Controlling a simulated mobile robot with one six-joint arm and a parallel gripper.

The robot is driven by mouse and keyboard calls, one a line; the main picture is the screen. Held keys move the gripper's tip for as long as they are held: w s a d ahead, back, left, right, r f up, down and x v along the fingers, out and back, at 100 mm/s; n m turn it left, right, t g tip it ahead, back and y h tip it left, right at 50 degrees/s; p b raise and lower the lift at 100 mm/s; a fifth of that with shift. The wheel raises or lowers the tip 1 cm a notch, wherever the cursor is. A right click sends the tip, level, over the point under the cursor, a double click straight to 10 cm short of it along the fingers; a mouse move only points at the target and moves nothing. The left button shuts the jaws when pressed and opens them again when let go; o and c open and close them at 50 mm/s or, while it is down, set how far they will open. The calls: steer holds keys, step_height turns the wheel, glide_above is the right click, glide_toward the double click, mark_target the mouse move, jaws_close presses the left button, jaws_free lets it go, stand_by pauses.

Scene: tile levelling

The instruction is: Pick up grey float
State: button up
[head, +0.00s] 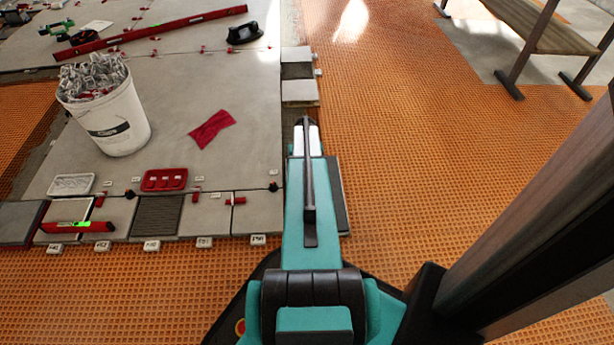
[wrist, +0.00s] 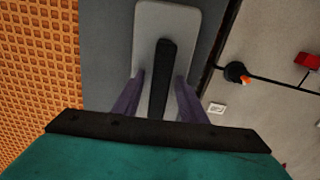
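The grey float shows in the wrist view as a pale grey plate (wrist: 184,20) with a long black handle (wrist: 163,75). It lies on a dark grey slab (wrist: 103,50), beside the edge of the pale tiles. My gripper (wrist: 160,88) has its two purple fingers apart, one on each side of the handle, with a gap showing on both sides. The near end of the float is hidden behind my gripper's body. In the head view my arm covers the gripper and most of this spot; the dark slab (head: 341,200) shows at the arm's right.
A white bucket of clips (head: 110,118), a red cloth (head: 211,128), a red tray (head: 165,180) and a white tray (head: 71,184) stand on the pale tiles. A small red level (head: 77,227) lies front left. A bench (head: 545,30) stands back right. Orange matting (head: 420,130) is clear.

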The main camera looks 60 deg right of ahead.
jaws_close()
steer(key=shift+r+p, duration=2.2)
steer(key=shift+r, duration=2.8)
